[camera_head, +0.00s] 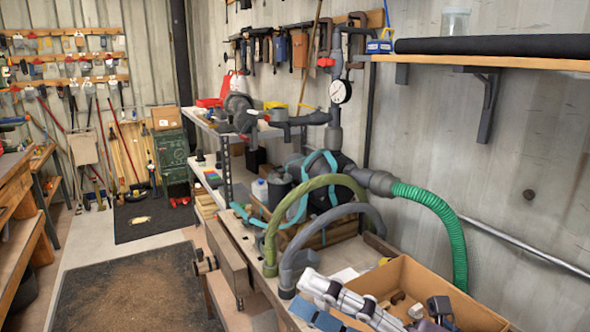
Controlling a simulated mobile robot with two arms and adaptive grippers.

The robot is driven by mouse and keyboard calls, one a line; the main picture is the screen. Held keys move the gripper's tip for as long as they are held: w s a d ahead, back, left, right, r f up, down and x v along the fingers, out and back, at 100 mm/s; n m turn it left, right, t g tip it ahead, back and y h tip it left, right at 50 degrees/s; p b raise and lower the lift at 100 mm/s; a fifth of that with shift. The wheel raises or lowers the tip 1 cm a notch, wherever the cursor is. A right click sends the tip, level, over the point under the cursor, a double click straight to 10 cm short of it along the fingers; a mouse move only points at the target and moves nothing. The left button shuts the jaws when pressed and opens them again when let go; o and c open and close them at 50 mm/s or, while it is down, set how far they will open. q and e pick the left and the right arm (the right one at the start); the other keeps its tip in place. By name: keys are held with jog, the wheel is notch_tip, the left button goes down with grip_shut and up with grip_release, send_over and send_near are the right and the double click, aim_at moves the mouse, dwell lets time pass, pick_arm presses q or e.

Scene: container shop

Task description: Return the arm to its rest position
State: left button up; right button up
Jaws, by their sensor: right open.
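My right arm comes in at the bottom of the head view, with pale grey, dark-banded links low in front of a cardboard box. My right gripper (438,312) shows as a small dark shape at the bottom edge, over the box's opening. It is open, and I see nothing held in it. Its lower part is cut off by the picture edge. My left gripper is not in view.
The open cardboard box (480,312) holds several small brown parts. A shelf (500,60) juts from the wall above. The floor at left (85,235) is clear.

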jog(key=w+d+f+m+t+h, duration=0.1)
jog(key=w+d+m+t+h, duration=0.5)
jog(key=m, duration=0.5)
jog(key=w+d+f+m+t+h, duration=0.2)
jog(key=w+d+m+t+h, duration=0.2)
jog(key=d+m+t+h, duration=0.5)
jog(key=s+d+f+m+g+h, duration=0.1)
jog(key=d+f+m+g+h, duration=0.3)
jog(key=f, duration=0.5)
jog(key=d+f+m+g+h, duration=0.2)
jog(key=d+f+m+g, duration=0.15)
jog(key=f+m, duration=0.4)
jog(key=s+a+f+m+g+y, duration=0.1)
jog(key=s+a+f+g, duration=0.1)
jog(key=s+f+g, duration=0.7)
jog(key=s+a+f+m+g, duration=0.1)
jog(key=s+a+f+g, duration=0.25)
jog(key=s+f, duration=1.15)
notch_tip(320, 180, down, 31)
jog(key=d+g+b, duration=0.1)
jog(key=b, duration=0.5)
jog(key=s+d+f+g+b, duration=0.1)
jog(key=s+d+f+b, duration=0.2)
jog(key=s+f, duration=1.4)
notch_tip(320, 180, down, 4)
jog(key=shift+s+r+b, duration=0.2)
jog(key=shift+s+b, duration=0.1)
jog(key=shift+b, duration=0.2)
